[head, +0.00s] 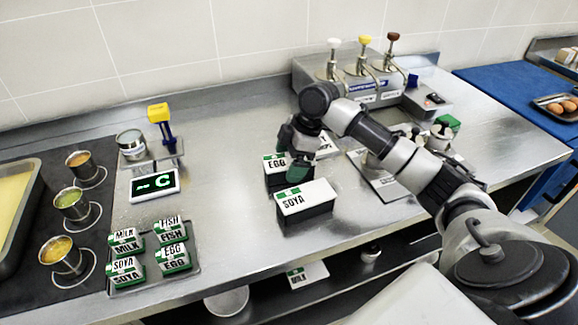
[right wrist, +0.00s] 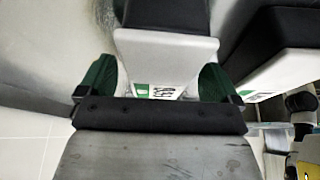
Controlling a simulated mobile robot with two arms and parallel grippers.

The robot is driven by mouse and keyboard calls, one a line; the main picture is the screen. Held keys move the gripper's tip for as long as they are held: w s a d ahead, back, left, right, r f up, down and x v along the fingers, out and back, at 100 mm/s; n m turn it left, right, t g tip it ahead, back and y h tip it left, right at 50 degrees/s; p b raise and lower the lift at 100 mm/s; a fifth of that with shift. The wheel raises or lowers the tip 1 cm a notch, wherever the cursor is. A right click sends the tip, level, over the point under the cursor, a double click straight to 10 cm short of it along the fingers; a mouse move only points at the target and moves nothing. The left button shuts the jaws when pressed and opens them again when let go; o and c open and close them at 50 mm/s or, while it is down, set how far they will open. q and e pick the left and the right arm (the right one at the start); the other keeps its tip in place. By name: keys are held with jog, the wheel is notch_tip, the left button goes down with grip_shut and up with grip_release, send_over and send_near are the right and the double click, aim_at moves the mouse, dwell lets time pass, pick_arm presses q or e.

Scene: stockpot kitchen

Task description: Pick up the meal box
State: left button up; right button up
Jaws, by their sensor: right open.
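Meal boxes with white tops and black sides stand on the steel counter. The EGG box (head: 276,170) is partly hidden behind my right gripper (head: 292,158). The SOYA box (head: 305,204) stands in front of it, nearer me. A third box (head: 327,146), its label partly hidden, stands behind the gripper. In the right wrist view, my right gripper (right wrist: 156,82) is open, with a green-padded finger on each side of a white and black box (right wrist: 165,62). Whether the pads touch it I cannot tell. My left gripper is not in view.
A tray (head: 194,284) holds several small label blocks at the front left. A display reading C (head: 154,185) stands behind it. A dispenser with pumps (head: 372,92) is at the back. Another box (right wrist: 268,65) is close on the right in the wrist view.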

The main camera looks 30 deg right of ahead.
jog(key=shift+x, duration=1.15)
jog(key=c, duration=1.2)
